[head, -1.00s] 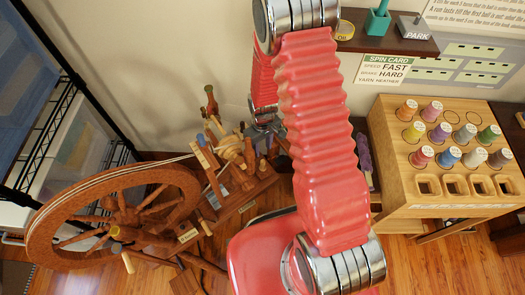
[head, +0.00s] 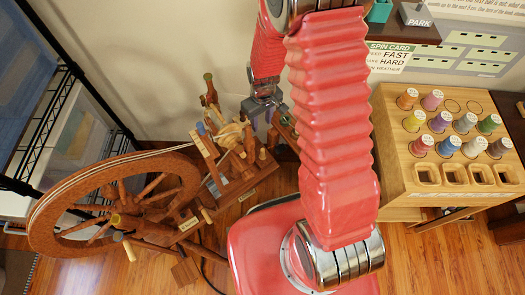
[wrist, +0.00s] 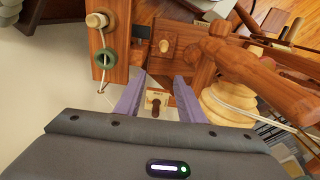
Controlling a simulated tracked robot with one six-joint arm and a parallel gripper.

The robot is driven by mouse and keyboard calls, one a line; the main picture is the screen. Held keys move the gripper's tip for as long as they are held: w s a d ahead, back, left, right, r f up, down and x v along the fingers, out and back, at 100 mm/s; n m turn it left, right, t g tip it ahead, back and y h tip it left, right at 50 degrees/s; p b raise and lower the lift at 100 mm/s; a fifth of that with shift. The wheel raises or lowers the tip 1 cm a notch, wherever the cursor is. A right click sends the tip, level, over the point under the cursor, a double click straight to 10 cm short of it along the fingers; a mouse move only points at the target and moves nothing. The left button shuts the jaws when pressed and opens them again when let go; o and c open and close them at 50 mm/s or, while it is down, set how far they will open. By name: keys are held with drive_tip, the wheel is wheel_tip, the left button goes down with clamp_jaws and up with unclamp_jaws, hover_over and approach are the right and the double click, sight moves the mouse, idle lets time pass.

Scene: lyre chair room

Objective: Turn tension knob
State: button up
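The spinning wheel (head: 115,205) stands at left in the head view, with its wooden upright parts (head: 235,150) beside my gripper. My gripper (wrist: 160,76) has two purple fingers spread apart in the wrist view. A small dark brown knob (wrist: 155,98) on a pale labelled block shows between the fingers, with no visible contact. Beyond the fingertips are a wooden peg (wrist: 164,46) and a post (wrist: 110,45) carrying a green ring (wrist: 103,58). I cannot tell for certain which is the tension knob. In the head view my gripper (head: 264,100) is small and its fingers are partly hidden.
A wound bobbin (wrist: 228,105) and a turned wooden arm (wrist: 250,65) lie close right of the fingers. A wooden spool rack (head: 395,175) stands at right in the head view. A wire shelf (head: 65,110) is at left, a wall behind.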

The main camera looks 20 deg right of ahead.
drive_tip(key=s+r+m+t, duration=0.1)
drive_tip(key=s+r, duration=0.1)
drive_tip(key=r, duration=0.9)
drive_tip(key=s+r+m+t, duration=0.1)
drive_tip(key=s+r, duration=0.2)
drive_tip(key=r, duration=0.8)
drive_tip(key=s+r+m+t, duration=0.1)
drive_tip(key=s+r+t, duration=0.1)
drive_tip(key=s+r, duration=1.1)
drive_tip(key=shift+s+m+t, duration=0.4)
drive_tip(key=shift+s, duration=0.15)
drive_tip(key=shift+c, duration=0.6)
